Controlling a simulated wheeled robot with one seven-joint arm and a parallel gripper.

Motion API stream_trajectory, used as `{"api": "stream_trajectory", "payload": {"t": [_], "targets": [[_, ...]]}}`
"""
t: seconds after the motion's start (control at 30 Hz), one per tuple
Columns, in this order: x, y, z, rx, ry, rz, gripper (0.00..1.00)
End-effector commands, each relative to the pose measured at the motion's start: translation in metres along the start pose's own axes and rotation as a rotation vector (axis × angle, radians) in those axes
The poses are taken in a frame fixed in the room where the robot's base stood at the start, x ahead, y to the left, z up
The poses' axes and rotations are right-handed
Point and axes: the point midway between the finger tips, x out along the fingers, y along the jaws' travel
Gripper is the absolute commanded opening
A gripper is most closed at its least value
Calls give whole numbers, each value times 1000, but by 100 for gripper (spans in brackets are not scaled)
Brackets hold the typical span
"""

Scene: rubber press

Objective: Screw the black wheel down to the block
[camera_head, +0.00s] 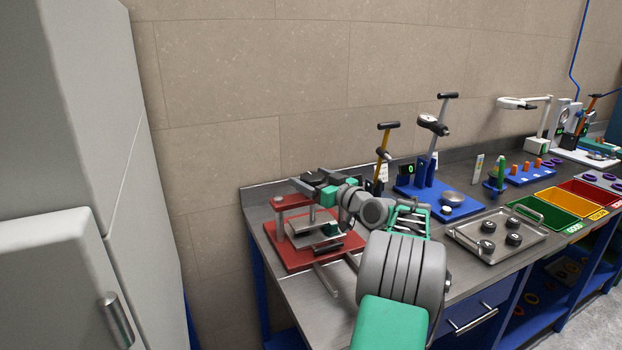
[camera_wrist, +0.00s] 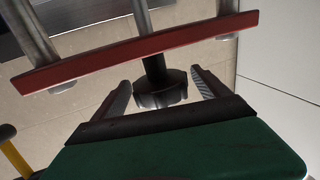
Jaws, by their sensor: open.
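The press stands at the left end of the bench, with a red base (camera_head: 322,253), posts and a red crossbar (camera_head: 293,201). The crossbar (camera_wrist: 140,50) also crosses the wrist view. The black wheel (camera_wrist: 161,93) sits on a dark screw shaft by this bar, between my gripper's two fingers. My gripper (camera_wrist: 158,88) is open, with a visible gap on each side of the wheel. In the head view my gripper (camera_head: 314,189) is at the top of the press and the wheel cannot be made out. The grey metal block (camera_head: 308,229) lies under the crossbar.
A metal tray (camera_head: 466,246) with several dark round pieces stands right of my arm. Behind it is a blue-based gauge stand (camera_head: 420,190). Coloured bins (camera_head: 567,202) are further right. A grey cabinet (camera_head: 75,150) stands left of the bench, and a wall is behind.

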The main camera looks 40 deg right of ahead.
Motion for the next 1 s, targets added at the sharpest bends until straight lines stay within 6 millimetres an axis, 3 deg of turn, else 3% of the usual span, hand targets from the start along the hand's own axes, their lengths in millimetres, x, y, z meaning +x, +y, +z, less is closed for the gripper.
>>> {"api": "stream_trajectory", "payload": {"t": [0.07, 0.8, 1.0], "targets": [[0, 0, 0, 0, 0, -1, 85], [0, -1, 0, 0, 0, -2, 24], [0, -1, 0, 0, 0, 6, 23]]}}
